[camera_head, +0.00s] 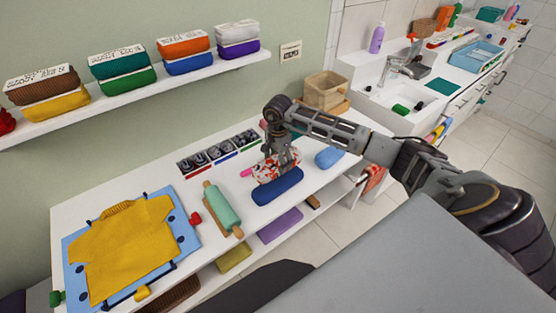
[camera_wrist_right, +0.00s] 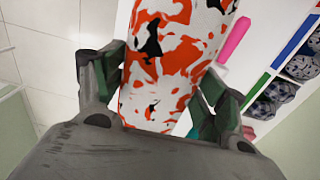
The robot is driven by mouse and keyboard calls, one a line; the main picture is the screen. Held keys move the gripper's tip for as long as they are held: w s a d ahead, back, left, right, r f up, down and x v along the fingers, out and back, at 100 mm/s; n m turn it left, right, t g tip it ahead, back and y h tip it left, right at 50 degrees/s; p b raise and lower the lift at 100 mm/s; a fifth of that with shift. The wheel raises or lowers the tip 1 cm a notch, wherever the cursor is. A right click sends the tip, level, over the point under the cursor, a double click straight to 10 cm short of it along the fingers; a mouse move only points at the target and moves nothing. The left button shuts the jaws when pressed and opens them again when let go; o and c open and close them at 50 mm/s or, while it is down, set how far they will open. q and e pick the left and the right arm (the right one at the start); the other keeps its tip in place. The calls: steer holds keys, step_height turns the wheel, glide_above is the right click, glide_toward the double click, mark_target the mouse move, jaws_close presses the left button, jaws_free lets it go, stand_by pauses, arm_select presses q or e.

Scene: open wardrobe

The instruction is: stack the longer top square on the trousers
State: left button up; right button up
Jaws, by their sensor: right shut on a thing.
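My right gripper (camera_head: 283,160) points down over the white table and is shut on a folded red, white and black patterned garment (camera_head: 266,173). In the right wrist view this garment (camera_wrist_right: 168,60) lies between the two fingers (camera_wrist_right: 160,100). A dark blue folded garment (camera_head: 278,187) lies just in front of it; I cannot tell if the patterned garment rests on the table or touches the blue one. A lighter blue folded garment (camera_head: 329,158) lies to the right. Which garment is the top and which the trousers is not plain. My left gripper is out of view.
A yellow shirt (camera_head: 127,245) lies on a blue folding board (camera_head: 75,248) at left, beside a green roller (camera_head: 223,208). A divided box (camera_head: 218,153) of rolled items stands behind. A wooden crate (camera_head: 325,92) stands at the back right. A wall shelf (camera_head: 180,82) holds folded stacks.

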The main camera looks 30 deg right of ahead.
steer(key=shift+f, duration=0.6)
steer(key=shift+f+b, duration=1.45)
steer(key=shift+f, duration=1.35)
steer(key=shift+f+b, duration=0.35)
steer(key=shift+b, duration=0.05)
steer(key=o, duration=0.9)
steer(key=shift+c, duration=0.2)
steer(key=shift+c, duration=0.5)
steer(key=shift+r+p, duration=2.25)
steer(key=shift+r, duration=2.3)
steer(key=shift+f, duration=0.1)
